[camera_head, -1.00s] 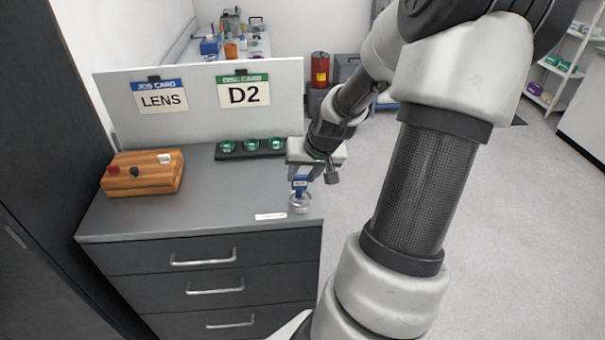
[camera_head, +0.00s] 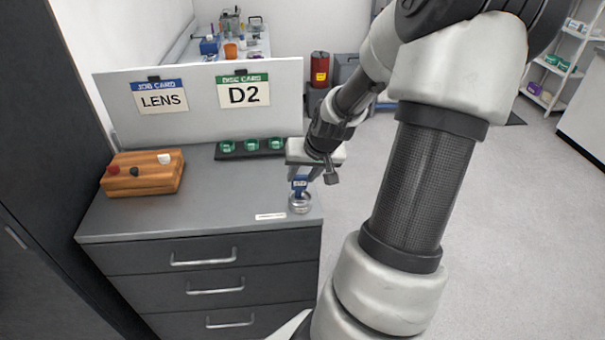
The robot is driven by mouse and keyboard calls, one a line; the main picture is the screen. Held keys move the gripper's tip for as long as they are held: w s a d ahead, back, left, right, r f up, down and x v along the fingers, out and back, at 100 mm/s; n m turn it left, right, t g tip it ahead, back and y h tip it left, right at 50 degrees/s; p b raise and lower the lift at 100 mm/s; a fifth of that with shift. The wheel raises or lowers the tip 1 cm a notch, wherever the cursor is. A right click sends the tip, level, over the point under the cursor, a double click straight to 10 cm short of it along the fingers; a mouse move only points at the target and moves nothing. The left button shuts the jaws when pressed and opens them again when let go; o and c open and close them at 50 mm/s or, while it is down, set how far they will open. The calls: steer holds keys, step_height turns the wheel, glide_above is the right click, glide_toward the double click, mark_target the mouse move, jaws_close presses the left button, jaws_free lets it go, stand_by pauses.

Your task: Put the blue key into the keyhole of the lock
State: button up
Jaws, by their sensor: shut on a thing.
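My gripper (camera_head: 303,178) is at the right end of the grey cabinet top, pointing down. It is shut on a small blue piece with a light label, which I take to be the blue key (camera_head: 300,186). Directly below it, a small round silvery thing (camera_head: 300,204), apparently the lock, stands near the front right corner. The blue piece is upright just above it. I cannot tell whether they touch, and no keyhole can be made out at this size.
A wooden block with coloured knobs (camera_head: 143,178) stands at left. A dark tray (camera_head: 220,155) with green round pieces lies at the back, before a panel (camera_head: 195,122) with cards "LENS" and "D2". A small white label (camera_head: 270,216) lies left of the lock. The middle top is clear.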

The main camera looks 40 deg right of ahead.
steer(key=shift+r+p, duration=0.3)
steer(key=shift+p, duration=0.25)
stand_by(0.5)
steer(key=shift+s+a, duration=0.1)
steer(key=shift+s, duration=0.05)
stand_by(0.4)
steer(key=shift+f, duration=0.3)
steer(key=shift+r+p, duration=0.4)
steer(key=shift+p, duration=0.15)
stand_by(0.6)
steer(key=shift+r+p, duration=2.4)
steer(key=shift+p, duration=0.1)
